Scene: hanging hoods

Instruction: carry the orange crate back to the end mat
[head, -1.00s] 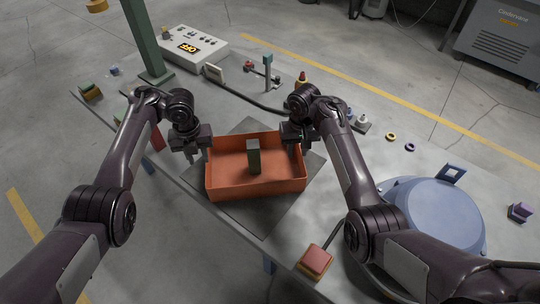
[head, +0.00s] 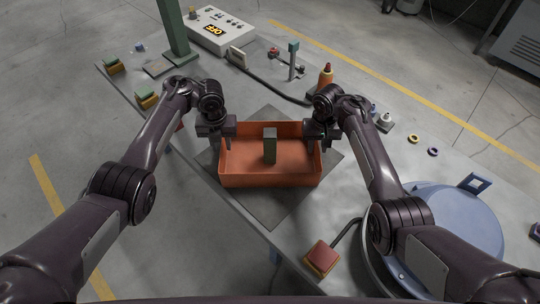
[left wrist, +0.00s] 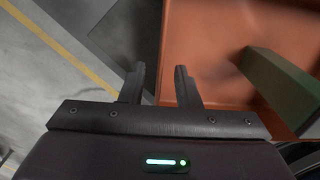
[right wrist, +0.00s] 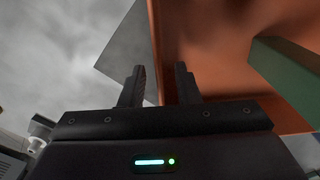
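The orange crate (head: 240,179) sits over a dark grey square mat (head: 268,207) on the table; I cannot tell if this is the end mat. A grey-green block (head: 270,146) stands upright inside the crate. My left gripper (head: 222,144) is at the crate's left wall; in the left wrist view its fingers (left wrist: 160,85) are apart, one on each side of the wall. My right gripper (head: 319,143) is at the right wall; in the right wrist view its fingers (right wrist: 160,85) are also apart around the wall. The fingertips' depth is hard to judge.
A blue round lidded pot (head: 435,222) and a red push button (head: 322,257) are at the near right. A white control box (head: 219,32), a green post (head: 174,30) and an orange bottle (head: 325,77) stand behind. Small rings (head: 414,138) lie to the right.

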